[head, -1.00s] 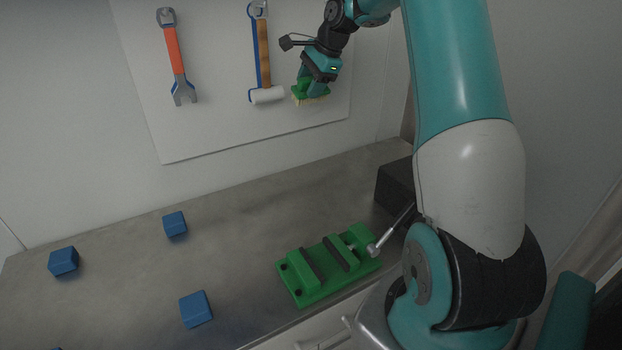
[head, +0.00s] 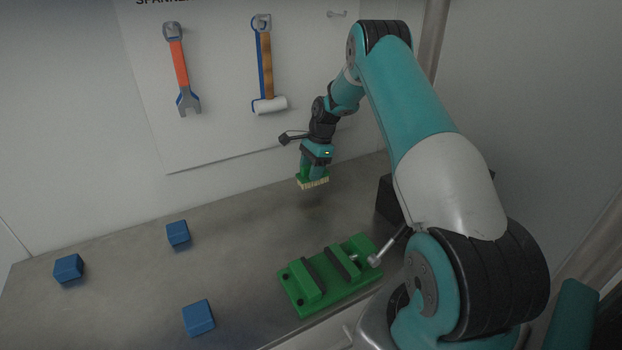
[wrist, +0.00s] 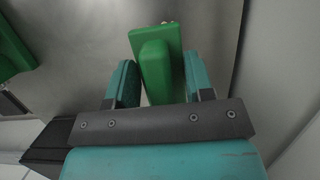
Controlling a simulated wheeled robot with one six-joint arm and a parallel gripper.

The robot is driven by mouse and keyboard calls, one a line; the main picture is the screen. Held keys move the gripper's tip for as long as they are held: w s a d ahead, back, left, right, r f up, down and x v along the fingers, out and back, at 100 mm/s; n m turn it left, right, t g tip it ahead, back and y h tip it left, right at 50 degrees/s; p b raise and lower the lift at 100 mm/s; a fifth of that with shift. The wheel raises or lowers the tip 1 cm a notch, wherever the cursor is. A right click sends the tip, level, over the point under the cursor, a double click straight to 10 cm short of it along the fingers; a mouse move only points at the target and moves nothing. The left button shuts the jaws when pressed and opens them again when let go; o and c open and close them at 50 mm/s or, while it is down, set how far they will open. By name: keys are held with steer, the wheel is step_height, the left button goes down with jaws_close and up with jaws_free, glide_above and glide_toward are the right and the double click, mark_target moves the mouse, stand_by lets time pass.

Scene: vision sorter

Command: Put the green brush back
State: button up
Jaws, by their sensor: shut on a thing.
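The green brush (head: 313,183) hangs from my gripper (head: 314,171), its pale bristles pointing down, above the back of the grey bench. In the wrist view my gripper (wrist: 159,75) has its two teal fingers on either side of the green brush (wrist: 155,45) and is shut on its handle. The pegboard (head: 215,140) on the back wall holds a spanner and a hammer. A bare hook (head: 337,14) sticks out at its upper right.
The orange-handled spanner (head: 179,65) and the hammer (head: 265,70) hang left of my arm. A green vise (head: 318,290) is bolted at the bench's front. Blue blocks (head: 178,233) lie on the left bench (head: 120,275). A dark box (head: 387,198) stands at right.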

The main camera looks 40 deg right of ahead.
steer(key=shift+f+p, duration=0.5)
steer(key=shift+f, duration=1.7)
steer(key=o, duration=1.1)
steer(key=shift+c, duration=0.2)
steer(key=shift+r, duration=0.1)
